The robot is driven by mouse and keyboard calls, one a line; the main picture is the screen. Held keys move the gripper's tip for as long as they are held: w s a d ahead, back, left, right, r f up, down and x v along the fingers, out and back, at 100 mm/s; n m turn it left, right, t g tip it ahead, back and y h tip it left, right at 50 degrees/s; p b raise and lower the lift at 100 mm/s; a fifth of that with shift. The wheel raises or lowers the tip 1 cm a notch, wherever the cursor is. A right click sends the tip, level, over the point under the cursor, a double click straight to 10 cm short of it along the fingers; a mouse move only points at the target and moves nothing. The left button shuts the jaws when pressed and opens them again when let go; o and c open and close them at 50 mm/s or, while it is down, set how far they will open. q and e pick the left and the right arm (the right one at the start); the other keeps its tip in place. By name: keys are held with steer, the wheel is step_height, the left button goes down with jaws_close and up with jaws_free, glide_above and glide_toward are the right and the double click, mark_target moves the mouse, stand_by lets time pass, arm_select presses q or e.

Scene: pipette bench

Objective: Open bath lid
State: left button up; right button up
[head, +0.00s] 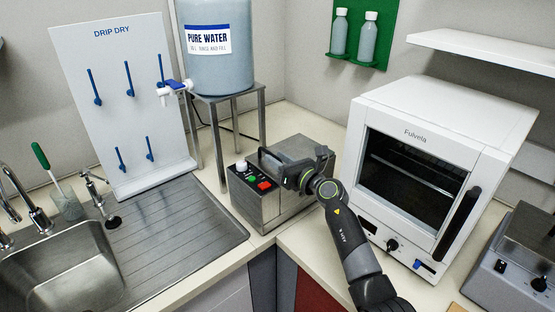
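The bath (256,209) is a steel box in the middle of the head view, with a white knob and green and red buttons on its front panel. Its grey lid (297,146) lies on top and looks closed. My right arm reaches up from the lower right, and my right gripper (275,163) is at the front of the lid, over the panel's top edge. The gripper and wrist cover part of the lid and its handle area. I cannot tell whether the fingers are closed on a handle. My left gripper is out of view.
A white oven (433,150) stands close on the right. A water tank (218,66) on a metal stand (232,104) is behind left. The drip-dry board (112,110) and steel sink (62,268) are left. A grey device (512,262) sits at the far right.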

steer(key=shift+w+a, duration=0.2)
jaws_close()
stand_by(0.4)
